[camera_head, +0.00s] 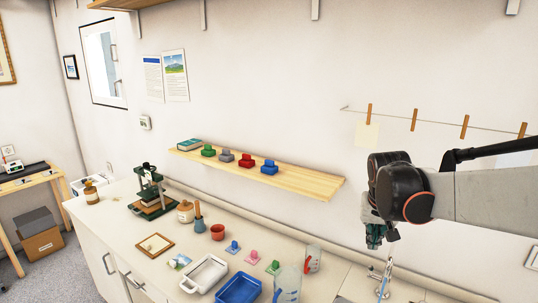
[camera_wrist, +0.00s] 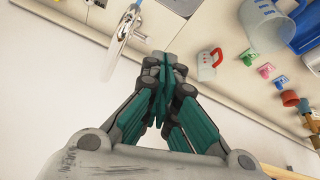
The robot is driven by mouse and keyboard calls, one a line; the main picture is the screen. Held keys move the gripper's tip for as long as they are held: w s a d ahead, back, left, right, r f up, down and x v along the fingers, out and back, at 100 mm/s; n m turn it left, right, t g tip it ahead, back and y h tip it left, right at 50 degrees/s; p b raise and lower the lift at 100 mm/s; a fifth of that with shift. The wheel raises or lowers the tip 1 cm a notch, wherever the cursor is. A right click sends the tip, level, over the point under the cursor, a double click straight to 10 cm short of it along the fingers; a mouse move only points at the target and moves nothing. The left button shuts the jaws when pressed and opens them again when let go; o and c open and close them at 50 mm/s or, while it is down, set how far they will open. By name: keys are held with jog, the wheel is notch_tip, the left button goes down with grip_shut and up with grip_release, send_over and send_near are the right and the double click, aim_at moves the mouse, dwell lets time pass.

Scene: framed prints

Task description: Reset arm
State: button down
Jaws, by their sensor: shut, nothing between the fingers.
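My arm reaches in from the right in the head view, and my gripper (camera_head: 377,238) hangs below its dark wrist joint, above the right part of the counter. In the wrist view my gripper (camera_wrist: 160,72) shows its green fingers drawn together at the tips. The fingers are shut with nothing between them. A tap (camera_head: 385,275) stands just below and beside the gripper in the head view. The tap also shows in the wrist view (camera_wrist: 125,30), left of the fingertips. I cannot tell the exact gap between them.
A white tray (camera_head: 190,285), a blue tray (camera_head: 239,290), a clear jug (camera_head: 288,283) and a red-handled cup (camera_head: 312,259) stand on the counter left of my gripper. A wooden shelf (camera_head: 310,184) and a string with pegs (camera_head: 440,120) are on the wall behind.

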jog(key=s+a+f+n+t+b, duration=0.1)
jog(key=s+a, duration=0.1)
jog(key=s, duration=0.6)
jog(key=s+a+f+n+t+y+b, duration=0.1)
jog(key=s+a+f+b, duration=0.1)
jog(key=s, duration=0.6)
jog(key=s+a+f+n+t+b, duration=0.1)
jog(key=s+a, duration=0.3)
jog(key=s, duration=0.4)
jog(key=shift+f+t+y+b, duration=0.3)
jog(key=shift+f+b, duration=0.25)
jog(key=shift+f, duration=0.05)
